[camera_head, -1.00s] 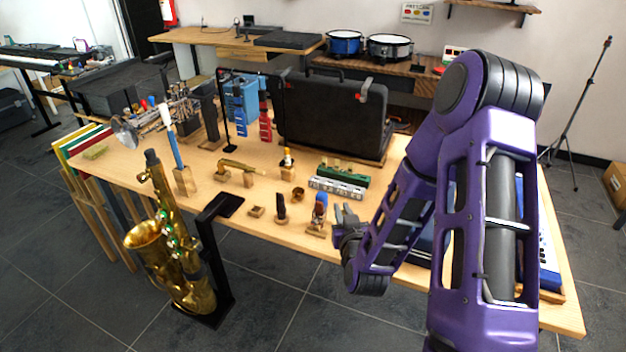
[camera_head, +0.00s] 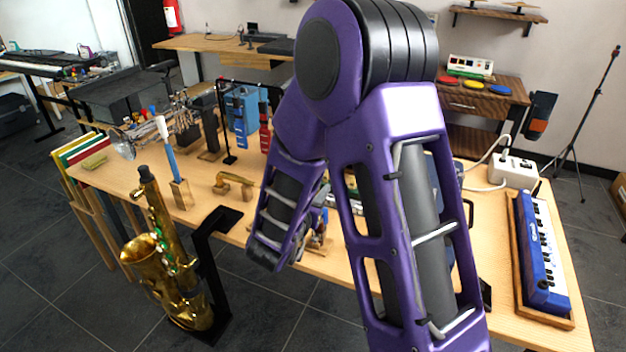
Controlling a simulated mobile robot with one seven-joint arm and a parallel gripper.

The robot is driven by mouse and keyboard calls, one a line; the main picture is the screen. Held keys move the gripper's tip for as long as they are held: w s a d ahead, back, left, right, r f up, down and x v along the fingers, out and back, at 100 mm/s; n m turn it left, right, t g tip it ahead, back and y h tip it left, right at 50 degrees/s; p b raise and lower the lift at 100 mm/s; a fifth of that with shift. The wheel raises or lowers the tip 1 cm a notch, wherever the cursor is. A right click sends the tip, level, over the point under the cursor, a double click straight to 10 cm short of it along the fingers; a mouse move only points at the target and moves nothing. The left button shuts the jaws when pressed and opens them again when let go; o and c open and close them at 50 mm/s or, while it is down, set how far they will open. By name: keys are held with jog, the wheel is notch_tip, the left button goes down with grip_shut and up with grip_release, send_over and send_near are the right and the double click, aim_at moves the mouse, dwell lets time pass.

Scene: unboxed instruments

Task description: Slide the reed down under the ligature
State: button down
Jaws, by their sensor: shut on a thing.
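The reed itself cannot be made out. A bit of blue and dark shapes show above the stand, beside the gripper. The mouthpiece and ligature cannot be told apart there, nor how the reed sits against them.
A brass saxophone (camera_head: 170,265) stands on a black stand in front of the wooden table (camera_head: 225,178). A brass neck piece (camera_head: 233,182) lies on the table left of my arm. A blue keyboard (camera_head: 540,250) in a wooden tray and a white power strip (camera_head: 513,171) are at the right.

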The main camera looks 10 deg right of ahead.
jog(key=shift+w+a, duration=0.1)
jog(key=shift+f+b, duration=0.75)
jog(key=shift+f, duration=0.05)
jog(key=shift+f+b, duration=1.2)
jog(key=shift+f, duration=0.35)
jog(key=shift+f, duration=0.2)
jog(key=shift+f+b, duration=0.2)
jog(key=shift+b, duration=0.15)
jog(key=shift+s+f, duration=0.2)
jog(key=shift+f, duration=1.35)
dwell(1.4)
jog(key=c, duration=0.8)
grip_release()
